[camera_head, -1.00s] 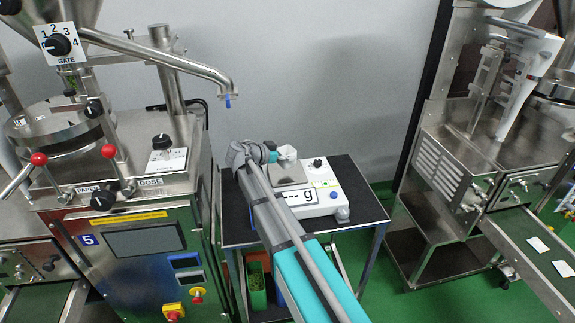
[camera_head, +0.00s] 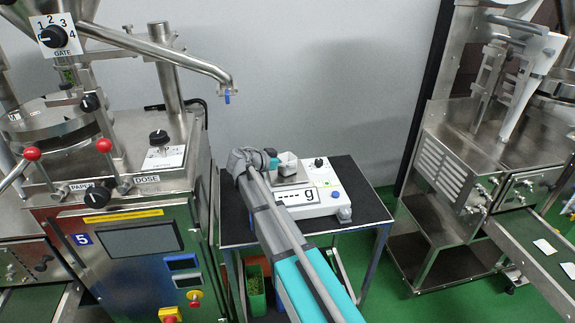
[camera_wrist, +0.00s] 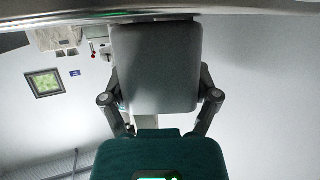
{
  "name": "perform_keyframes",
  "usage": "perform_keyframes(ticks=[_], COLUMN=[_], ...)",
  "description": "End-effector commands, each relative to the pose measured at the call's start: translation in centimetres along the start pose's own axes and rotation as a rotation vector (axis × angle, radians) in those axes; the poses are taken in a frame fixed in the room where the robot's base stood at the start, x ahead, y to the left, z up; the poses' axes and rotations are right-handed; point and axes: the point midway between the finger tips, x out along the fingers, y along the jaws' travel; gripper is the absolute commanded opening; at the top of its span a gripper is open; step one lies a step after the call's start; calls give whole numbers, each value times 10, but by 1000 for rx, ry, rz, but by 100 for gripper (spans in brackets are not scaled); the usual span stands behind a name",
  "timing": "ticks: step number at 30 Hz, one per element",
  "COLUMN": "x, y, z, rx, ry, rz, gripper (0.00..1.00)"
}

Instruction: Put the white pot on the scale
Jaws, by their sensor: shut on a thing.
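The white pot (camera_head: 287,164) is small and looks upright, at the back of the scale's weighing plate. My gripper (camera_head: 273,160) is at the pot's left side and shut on it. I cannot tell whether the pot's underside touches the plate. The white scale (camera_head: 329,199) stands on the dark-topped table, with a display of dashes and a "g" on its front. In the wrist view my gripper's grey pad and linkage fill the middle, and the pot cannot be made out for certain.
The table's dark top (camera_head: 365,205) is clear to the right of the scale. A steel packing machine (camera_head: 130,215) with a spout (camera_head: 190,65) stands at left, and another machine (camera_head: 465,165) at right. A green bin (camera_head: 256,291) is below the table.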

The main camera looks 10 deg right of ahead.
Motion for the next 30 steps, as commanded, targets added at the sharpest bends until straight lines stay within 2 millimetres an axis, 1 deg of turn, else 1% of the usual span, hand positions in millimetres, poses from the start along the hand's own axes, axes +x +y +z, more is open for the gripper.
perform_keyframes(ticks=[8,13,14,16,17,30], x=[0,2,2,2,2,2], y=[0,0,0,0,0,0], z=[0,4,2,2,2,2], rx=[0,0,0,0,0,0], ry=[0,0,0,0,0,0], rz=[1,1,1,1,1,1], gripper=[29,29,84,97,100,100])
